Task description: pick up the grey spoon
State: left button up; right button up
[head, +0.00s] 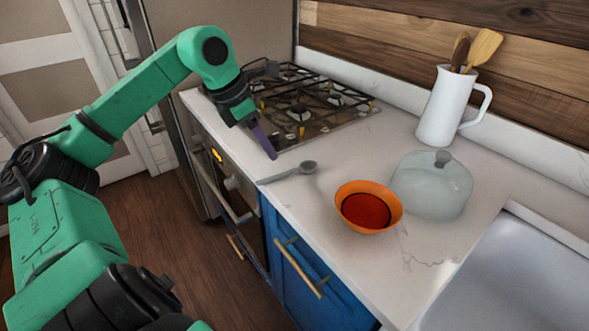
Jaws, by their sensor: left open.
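The grey spoon (289,172) lies on the white countertop, near its front edge, between the stove and an orange bowl. Its bowl end points right and its handle reaches left toward the counter edge. My left gripper (268,147) is open and empty, above and just to the left of the spoon, apart from it as far as I can see. One purple finger shows clearly, pointing down toward the counter; the other is mostly hidden. My right gripper is not in view.
An orange bowl (369,207) stands right of the spoon, with a glass dome (432,186) beside it. A white pitcher (451,107) holds wooden utensils. The gas stove (305,108) is behind the gripper. A sink (528,275) is at lower right.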

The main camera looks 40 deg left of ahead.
aim_at(286, 172)
pick_arm(q)
jog(key=x, duration=0.1)
jog(key=p+x, duration=0.1)
jog(key=x, duration=0.1)
jog(key=shift+w+d+f, duration=0.1)
jog(key=shift+w+f, duration=0.1)
jog(key=shift+w, duration=0.15)
jog(key=p+x, duration=0.2)
jog(key=x, duration=0.1)
jog(key=shift+w+f, duration=0.1)
jog(key=shift+f, duration=0.15)
jog(key=shift+w+f, duration=0.15)
jog(key=shift+f, duration=0.6)
jog(key=shift+w+d+f, duration=0.2)
jog(key=shift+w+f, duration=0.15)
jog(key=shift+f, duration=0.05)
grip_shut()
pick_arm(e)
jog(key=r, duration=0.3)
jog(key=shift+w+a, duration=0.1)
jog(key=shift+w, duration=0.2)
